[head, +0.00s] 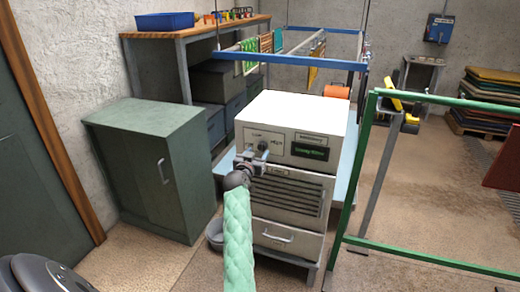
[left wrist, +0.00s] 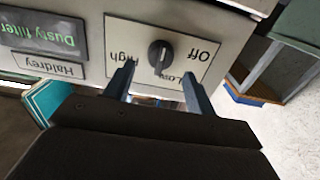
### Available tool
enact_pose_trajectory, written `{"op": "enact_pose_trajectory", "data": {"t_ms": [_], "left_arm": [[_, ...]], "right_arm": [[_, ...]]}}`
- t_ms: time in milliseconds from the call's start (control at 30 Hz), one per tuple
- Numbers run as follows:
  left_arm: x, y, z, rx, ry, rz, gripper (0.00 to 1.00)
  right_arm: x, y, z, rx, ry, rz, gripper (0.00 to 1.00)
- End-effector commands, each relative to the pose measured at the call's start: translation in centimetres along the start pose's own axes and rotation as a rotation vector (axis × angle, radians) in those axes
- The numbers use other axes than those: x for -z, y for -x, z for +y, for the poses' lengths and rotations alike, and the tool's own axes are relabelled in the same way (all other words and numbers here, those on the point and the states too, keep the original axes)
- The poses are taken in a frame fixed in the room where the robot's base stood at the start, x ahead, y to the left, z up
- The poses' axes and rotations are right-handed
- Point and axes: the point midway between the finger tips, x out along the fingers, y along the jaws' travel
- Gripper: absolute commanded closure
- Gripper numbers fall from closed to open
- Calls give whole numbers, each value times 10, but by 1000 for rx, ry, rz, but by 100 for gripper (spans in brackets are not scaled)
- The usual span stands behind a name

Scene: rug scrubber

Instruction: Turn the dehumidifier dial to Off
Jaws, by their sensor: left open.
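The dehumidifier (head: 302,112) is a white and beige box with a display, a vent grille and a drawer below. Its black dial (left wrist: 158,57) sits on a white plate marked Off, Low and High, which appears upside down in the left wrist view. I cannot tell for certain which mark the dial points at. My left gripper (left wrist: 157,82) is open, with one finger on each side of the dial's lower part in that view; contact is unclear. In the head view my left gripper (head: 254,157) is at the panel and partly covers the dial. My right gripper is out of view.
The display (left wrist: 40,35) reads "Dusty filter". A green cabinet (head: 150,165) stands left of the dehumidifier, and a workbench (head: 190,32) with a blue bin is behind. A blue rack (head: 300,62) stands behind, a green frame (head: 430,252) at right.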

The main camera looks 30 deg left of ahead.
Motion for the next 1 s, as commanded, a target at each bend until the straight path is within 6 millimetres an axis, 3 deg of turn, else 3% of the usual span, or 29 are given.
{"op": "enact_pose_trajectory", "data": {"t_ms": [300,633,867,1000], "left_arm": [[1,-33,1,-1,1,0,44],[0,-36,0,-1,0,0,44],[0,-36,0,-1,0,-1,88],[0,-36,0,-1,2,-1,88]], "right_arm": [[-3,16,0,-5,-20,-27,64],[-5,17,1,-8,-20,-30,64],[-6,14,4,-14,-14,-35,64],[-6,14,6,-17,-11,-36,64]]}}
